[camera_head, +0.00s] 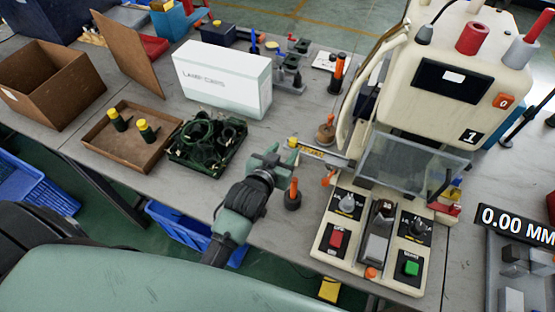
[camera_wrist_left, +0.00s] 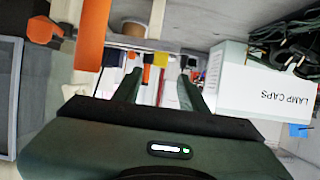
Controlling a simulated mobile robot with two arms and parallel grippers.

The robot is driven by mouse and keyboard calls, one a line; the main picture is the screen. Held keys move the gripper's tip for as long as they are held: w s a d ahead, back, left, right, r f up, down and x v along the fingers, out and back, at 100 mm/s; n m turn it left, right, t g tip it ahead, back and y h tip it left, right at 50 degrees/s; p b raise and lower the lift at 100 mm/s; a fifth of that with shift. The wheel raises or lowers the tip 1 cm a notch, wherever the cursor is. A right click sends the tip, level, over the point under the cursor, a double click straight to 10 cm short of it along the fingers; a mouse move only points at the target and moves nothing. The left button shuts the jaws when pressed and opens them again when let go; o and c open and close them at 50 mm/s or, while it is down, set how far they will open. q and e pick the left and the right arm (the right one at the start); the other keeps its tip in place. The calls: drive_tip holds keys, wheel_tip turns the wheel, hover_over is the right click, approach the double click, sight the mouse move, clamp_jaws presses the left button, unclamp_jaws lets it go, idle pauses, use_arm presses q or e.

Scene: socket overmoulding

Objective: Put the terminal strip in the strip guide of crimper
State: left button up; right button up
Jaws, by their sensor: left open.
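The crimper (camera_head: 440,75) is a large cream machine marked 1, at the right of the head view. A pale metal bar with a yellow label, which looks like its strip guide (camera_head: 325,156), sticks out from its left side. I cannot pick out the terminal strip for certain; a small yellow piece (camera_head: 293,142) shows at the guide's outer end. My left gripper (camera_head: 284,160) is just left of that end, with its fingers pointing towards it. In the left wrist view its two fingers (camera_wrist_left: 160,88) are apart, with no object visibly held between them. My right gripper is not in view.
An orange-handled tool (camera_head: 293,192) stands close to my left gripper, and a brown spool (camera_head: 325,132) stands behind the guide. A white lamp caps box (camera_head: 222,80), a black tray of cables (camera_head: 207,143) and a brown tray (camera_head: 110,150) occupy the bench to the left.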

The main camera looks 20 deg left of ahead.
use_arm(q)
drive_tip(key=v, duration=0.6)
drive_tip(key=shift+w, duration=0.1)
idle(0.6)
